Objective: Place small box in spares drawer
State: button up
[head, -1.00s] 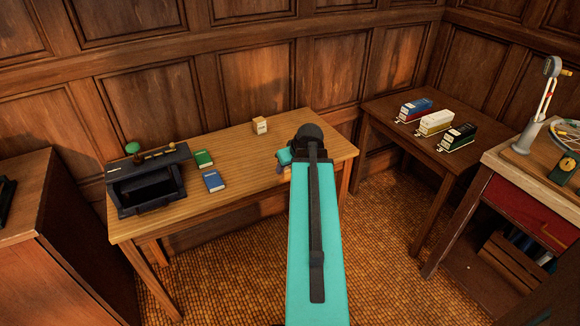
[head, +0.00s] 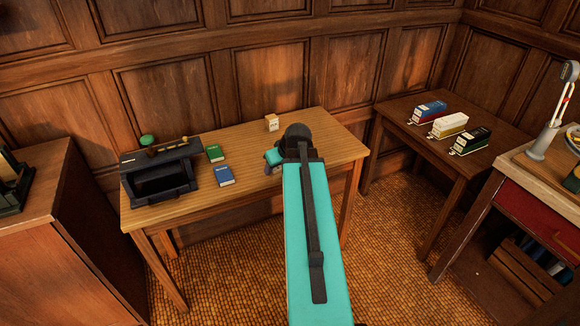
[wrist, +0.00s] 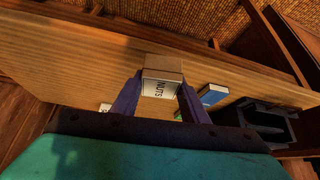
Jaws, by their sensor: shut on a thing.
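A small box (wrist: 161,84) with a white label reading NUTS is held between the two dark fingers of my gripper (wrist: 160,96) in the wrist view. My gripper is shut on it, above the wooden table (head: 285,142). In the head view my teal arm hides the held box. Another small pale box (head: 272,122) stands on the table near its back edge. A black desk unit (head: 161,180) with an open front compartment stands at the table's left end. I cannot tell which drawer is the spares drawer.
A green book (head: 215,153) and a blue book (head: 224,176) lie beside the black unit. A bench with a red front (head: 535,213) and a lamp stands at far right.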

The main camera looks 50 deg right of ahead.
jog(key=w+a, duration=0.2)
jog(key=a, duration=0.1)
jog(key=w+a+n, duration=0.1)
jog(key=w+a, duration=0.1)
jog(key=a, duration=0.1)
jog(key=w+a+n+y, duration=0.1)
jog(key=w+a, duration=0.1)
jog(key=a, duration=0.1)
jog(key=shift+w+a, duration=0.1)
jog(key=shift+a, duration=0.05)
jog(key=w+a, duration=0.1)
jog(key=a, duration=0.3)
jog(key=w+a+n, duration=0.1)
jog(key=w+a, duration=0.1)
jog(key=a, duration=0.2)
jog(key=w+a+n+y, duration=0.1)
jog(key=w+a, duration=0.1)
jog(key=a, duration=0.2)
jog(key=w+a, duration=0.2)
jog(key=a, duration=0.8)
jog(key=w+a+m, duration=0.1)
jog(key=w+a, duration=0.1)
jog(key=a, duration=0.8)
jog(key=shift+a, duration=0.2)
jog(key=shift+r, duration=0.1)
